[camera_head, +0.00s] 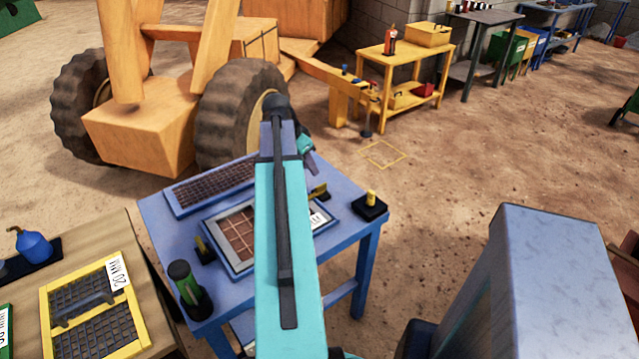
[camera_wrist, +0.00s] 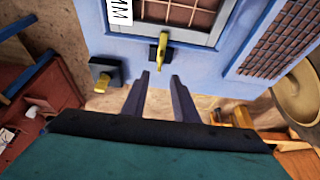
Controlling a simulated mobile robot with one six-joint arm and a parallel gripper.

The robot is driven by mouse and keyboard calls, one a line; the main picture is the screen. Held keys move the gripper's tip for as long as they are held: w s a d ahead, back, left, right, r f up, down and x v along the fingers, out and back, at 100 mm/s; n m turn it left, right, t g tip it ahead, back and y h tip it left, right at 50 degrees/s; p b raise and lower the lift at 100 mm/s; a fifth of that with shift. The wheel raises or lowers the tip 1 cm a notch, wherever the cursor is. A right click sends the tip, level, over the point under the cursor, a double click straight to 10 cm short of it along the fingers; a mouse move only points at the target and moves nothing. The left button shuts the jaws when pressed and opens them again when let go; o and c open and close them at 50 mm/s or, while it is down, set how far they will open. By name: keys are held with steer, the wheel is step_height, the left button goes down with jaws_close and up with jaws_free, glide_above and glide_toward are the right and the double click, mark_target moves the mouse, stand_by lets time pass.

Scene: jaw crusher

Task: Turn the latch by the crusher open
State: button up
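A small yellow latch (camera_wrist: 163,46) on a black base sits on the blue table at the edge of a framed mesh screen; it also shows in the head view (camera_head: 319,190), partly behind my arm. A second yellow piece on the opposite side of the screen (camera_head: 203,246) also has a black base. I cannot tell which one the task means. My gripper (camera_wrist: 161,76) is open and empty. Its fingers point at the first latch, apart from it in the picture. My arm hides most of the gripper in the head view.
The blue table (camera_head: 225,277) also carries a loose dark mesh (camera_head: 212,185), a black block with a yellow peg (camera_head: 370,205) at its right corner, and a green-black cylinder (camera_head: 187,286). A wooden table (camera_head: 130,245) stands left. A wheeled orange machine (camera_head: 140,130) is behind.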

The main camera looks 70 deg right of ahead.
mark_target(321, 186)
steer(key=shift+p+x, duration=1)
steer(key=shift+x, duration=4.5)
steer(key=shift+s+d, duration=0.1)
steer(key=shift+d, duration=0.05)
steer(key=shift+c, duration=0.6)
jaws_close()
